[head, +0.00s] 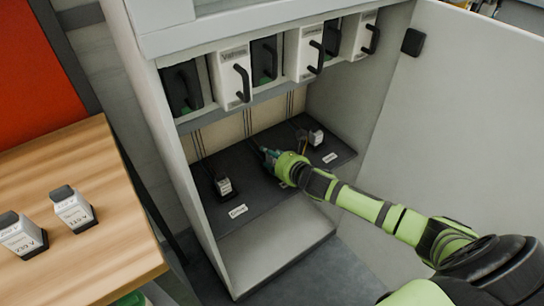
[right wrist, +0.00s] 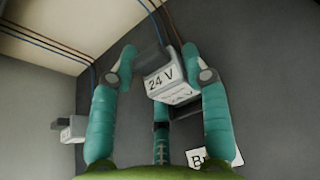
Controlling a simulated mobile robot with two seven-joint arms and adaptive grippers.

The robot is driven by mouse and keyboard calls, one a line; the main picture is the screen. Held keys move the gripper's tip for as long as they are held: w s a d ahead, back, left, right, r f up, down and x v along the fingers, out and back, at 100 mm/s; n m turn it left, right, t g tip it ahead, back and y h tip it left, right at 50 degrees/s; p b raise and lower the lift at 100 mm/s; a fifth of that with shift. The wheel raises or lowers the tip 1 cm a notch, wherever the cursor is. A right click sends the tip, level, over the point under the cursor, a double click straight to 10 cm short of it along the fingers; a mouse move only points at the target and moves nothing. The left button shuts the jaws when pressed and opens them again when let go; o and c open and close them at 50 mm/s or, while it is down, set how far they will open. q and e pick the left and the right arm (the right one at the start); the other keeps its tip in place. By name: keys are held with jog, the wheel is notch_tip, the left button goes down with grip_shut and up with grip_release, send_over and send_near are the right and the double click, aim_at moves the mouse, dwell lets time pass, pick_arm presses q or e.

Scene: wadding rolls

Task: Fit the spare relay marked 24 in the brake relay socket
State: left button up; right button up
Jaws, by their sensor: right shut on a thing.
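In the right wrist view a pale relay marked 24 V (right wrist: 158,82) with a dark top sits between the teal fingers of my right gripper (right wrist: 160,68), which is shut on it. In the head view my right gripper (head: 268,155) is low in the cabinet, over the middle of the dark shelf (head: 260,190), and hides most of the relay. A label starting "Br" (right wrist: 222,157) is partly covered by a finger in the wrist view. The brake socket itself is hidden, so I cannot tell whether the relay is seated. My left gripper is out of view.
Other relays stand on the shelf at left (head: 223,187) and right (head: 315,137), each with a label. Two relays (head: 22,235) (head: 73,208) stand on the wooden table (head: 110,170). Handled modules (head: 230,77) line the cabinet above. The open door (head: 450,120) is at right.

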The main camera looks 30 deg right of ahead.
jog(key=shift+s+f, duration=0.1)
jog(key=shift+f, duration=0.15)
jog(key=o, duration=1.2)
jog(key=shift+f, duration=0.15)
jog(key=shift+o, duration=0.2)
